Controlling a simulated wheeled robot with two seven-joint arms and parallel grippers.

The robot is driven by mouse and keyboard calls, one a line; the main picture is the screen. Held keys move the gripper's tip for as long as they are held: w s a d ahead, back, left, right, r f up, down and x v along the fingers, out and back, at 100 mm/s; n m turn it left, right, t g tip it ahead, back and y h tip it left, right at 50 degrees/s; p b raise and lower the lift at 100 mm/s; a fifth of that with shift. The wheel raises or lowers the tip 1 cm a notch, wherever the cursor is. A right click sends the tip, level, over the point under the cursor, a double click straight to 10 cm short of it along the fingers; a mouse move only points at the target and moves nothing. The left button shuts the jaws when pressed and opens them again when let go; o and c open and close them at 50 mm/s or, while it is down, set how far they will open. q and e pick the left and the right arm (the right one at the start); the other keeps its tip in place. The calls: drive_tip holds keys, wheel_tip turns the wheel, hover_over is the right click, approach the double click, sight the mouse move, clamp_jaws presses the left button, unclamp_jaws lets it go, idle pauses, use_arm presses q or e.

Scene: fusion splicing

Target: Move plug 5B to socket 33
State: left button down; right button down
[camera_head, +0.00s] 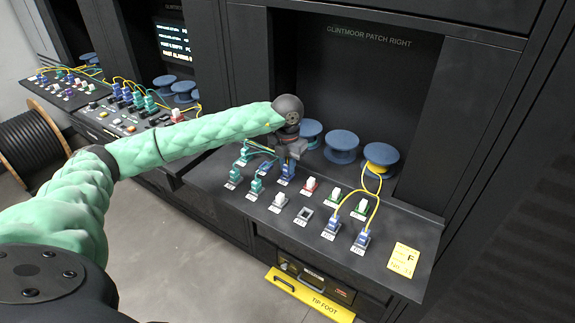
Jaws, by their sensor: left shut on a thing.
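My left gripper (288,158) reaches down over the back row of the right-hand panel, its fingers shut on a blue plug (287,174). The plug appears to be at its socket; whether it is fully seated cannot be told. An empty square socket (304,214) lies in the front row, between a white plug (279,201) and a blue plug with a yellow cable (332,228). The small labels are too small to read, so I cannot tell which are 5B and 33. My right gripper is not in view.
Teal plugs (256,186) stand left of the gripper; red, white and green ones (309,186) stand right. Yellow cables rise in loops to a spool (381,157). A yellow note (403,260) lies on the panel's right end. A second panel (125,125) stands at left.

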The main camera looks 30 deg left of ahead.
use_arm(q)
drive_tip(key=shift+f+b, duration=0.4)
drive_tip(key=shift+f, duration=0.15)
drive_tip(key=c, duration=1.3)
unclamp_jaws()
drive_tip(key=shift+o, duration=0.2)
drive_tip(key=shift+r, duration=0.15)
drive_tip(key=shift+r, duration=0.35)
wheel_tip(320, 180, up, 6)
drive_tip(key=shift+f+b, duration=0.1)
drive_tip(key=shift+b, duration=1.05)
drive_tip(key=shift+r, duration=0.55)
drive_tip(key=shift+f, duration=0.1)
